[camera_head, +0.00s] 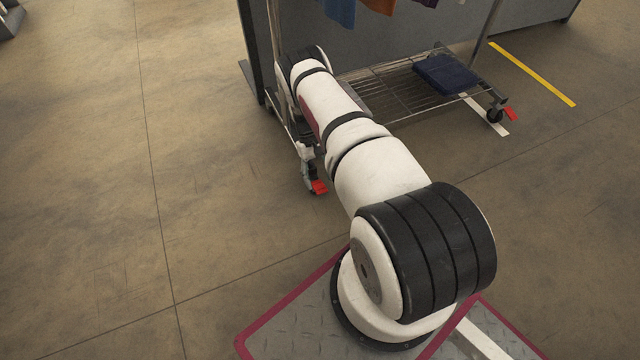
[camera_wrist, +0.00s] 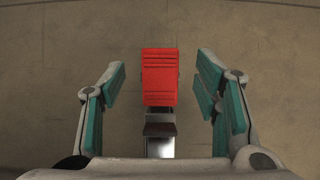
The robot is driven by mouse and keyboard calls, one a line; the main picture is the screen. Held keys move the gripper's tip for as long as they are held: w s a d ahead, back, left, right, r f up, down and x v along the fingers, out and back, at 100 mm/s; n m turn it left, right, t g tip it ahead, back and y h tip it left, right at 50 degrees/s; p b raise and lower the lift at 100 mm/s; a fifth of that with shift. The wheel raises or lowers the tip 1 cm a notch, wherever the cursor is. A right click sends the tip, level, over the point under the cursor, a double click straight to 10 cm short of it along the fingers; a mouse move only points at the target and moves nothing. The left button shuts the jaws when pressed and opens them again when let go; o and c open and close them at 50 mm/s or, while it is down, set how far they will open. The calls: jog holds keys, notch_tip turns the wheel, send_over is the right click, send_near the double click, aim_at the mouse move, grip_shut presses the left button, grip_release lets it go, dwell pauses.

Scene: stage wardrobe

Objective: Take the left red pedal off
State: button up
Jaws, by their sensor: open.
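The left red pedal (camera_head: 319,187) sits low on the near left caster of the wheeled rack, just above the floor. In the wrist view the red pedal (camera_wrist: 160,77) is ridged and lies between the two fingers, with a gap on each side. A metal stem (camera_wrist: 160,130) runs from it toward my palm. My gripper (camera_wrist: 160,90) is open, its teal pads apart and not touching the pedal. In the head view my gripper (camera_head: 308,152) is at the caster, partly hidden by my arm. A right red pedal (camera_head: 511,114) shows on the rack's other caster.
The rack's wire shelf (camera_head: 390,92) carries a folded dark blue cloth (camera_head: 446,75). Garments (camera_head: 341,12) hang above it. A grey panel (camera_head: 400,45) stands behind. The floor left of and in front of the caster is clear.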

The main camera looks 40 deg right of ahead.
jog(key=v, duration=0.8)
jog(key=shift+w+r, duration=0.15)
jog(key=shift+r, duration=0.2)
